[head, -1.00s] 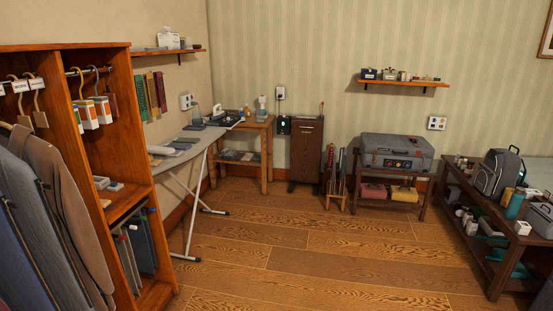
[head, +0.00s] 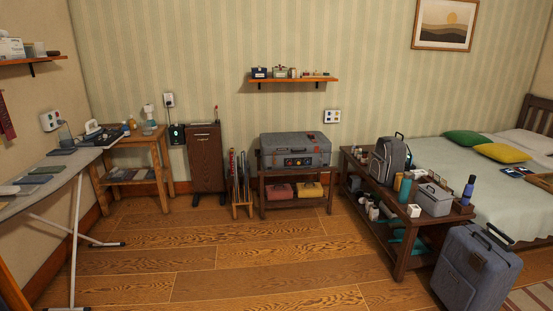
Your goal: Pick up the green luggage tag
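I cannot make out a green luggage tag for certain in the head view. Small flat pieces lie on the ironing board (head: 74,174) at the left, one of them greenish (head: 47,170), but they are too small to identify. A grey-blue suitcase (head: 476,270) stands upright on the floor at the lower right, and no green tag can be made out on it. A dark wooden bench (head: 400,268) holds a grey backpack (head: 386,160), a teal bottle (head: 404,188) and a grey case (head: 433,200). Neither of my grippers is in view.
The wooden floor (head: 220,262) is clear in the middle. A small wooden table (head: 160,143), a dark cabinet (head: 206,160) and a low stand with a large grey case (head: 295,150) line the back wall. A bed (head: 455,165) with green and yellow pillows is at the right.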

